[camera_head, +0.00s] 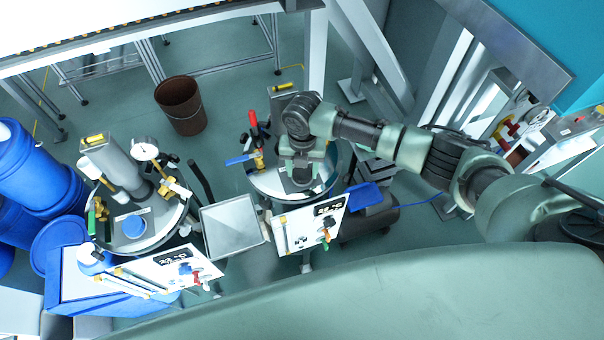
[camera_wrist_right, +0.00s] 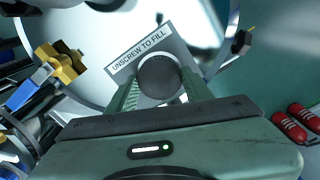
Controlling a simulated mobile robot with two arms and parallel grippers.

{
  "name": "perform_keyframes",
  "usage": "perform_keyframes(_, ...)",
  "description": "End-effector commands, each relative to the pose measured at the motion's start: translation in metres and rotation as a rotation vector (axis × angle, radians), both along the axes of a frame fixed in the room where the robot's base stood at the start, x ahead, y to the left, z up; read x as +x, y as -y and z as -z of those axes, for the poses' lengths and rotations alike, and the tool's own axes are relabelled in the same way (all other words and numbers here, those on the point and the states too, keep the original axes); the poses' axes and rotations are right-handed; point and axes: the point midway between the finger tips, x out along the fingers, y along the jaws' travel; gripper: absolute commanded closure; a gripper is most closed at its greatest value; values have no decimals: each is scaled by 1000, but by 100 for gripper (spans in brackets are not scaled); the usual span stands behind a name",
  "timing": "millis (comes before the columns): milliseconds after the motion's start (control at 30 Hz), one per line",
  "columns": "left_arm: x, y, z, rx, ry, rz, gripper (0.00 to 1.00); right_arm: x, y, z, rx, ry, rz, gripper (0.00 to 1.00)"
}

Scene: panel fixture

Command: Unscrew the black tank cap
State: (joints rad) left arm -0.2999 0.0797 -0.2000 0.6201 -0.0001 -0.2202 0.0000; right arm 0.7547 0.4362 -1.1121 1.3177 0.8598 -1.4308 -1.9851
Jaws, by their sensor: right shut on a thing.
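The black tank cap (camera_wrist_right: 160,76) shows in the right wrist view as a round dark knob beside a label reading "UNSCREW TO FILL" (camera_wrist_right: 142,55). My right gripper (camera_wrist_right: 160,92) has a finger on each side of the cap and is shut on it. In the head view my right gripper (camera_head: 302,180) points down over the top of the right tank (camera_head: 265,182). The cap is hidden there beneath the gripper. My left gripper is not in view.
A second tank with a blue cap (camera_head: 134,226) stands at left. A grey tray (camera_head: 233,227) sits between the tanks. A red-handled valve (camera_head: 254,122) and a blue lever (camera_head: 241,159) are close to my right gripper.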

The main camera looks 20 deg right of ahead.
Motion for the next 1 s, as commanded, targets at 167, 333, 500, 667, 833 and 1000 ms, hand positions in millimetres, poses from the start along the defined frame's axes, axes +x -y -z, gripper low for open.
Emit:
perform_keyframes(167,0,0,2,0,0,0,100,-1,1,2,-3,-3,-84,95)
perform_keyframes(333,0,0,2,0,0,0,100,-1,1,2,-3,-3,-82,95)
perform_keyframes(500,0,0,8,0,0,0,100,-1,1,3,-4,-2,-214,95)
perform_keyframes(667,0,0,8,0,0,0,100,-1,1,1,-2,-4,-297,95)
perform_keyframes(833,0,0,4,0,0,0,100,-1,0,-3,-1,-3,-295,95)
perform_keyframes(1000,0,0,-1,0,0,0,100,-1,0,-8,-1,-1,-294,95)
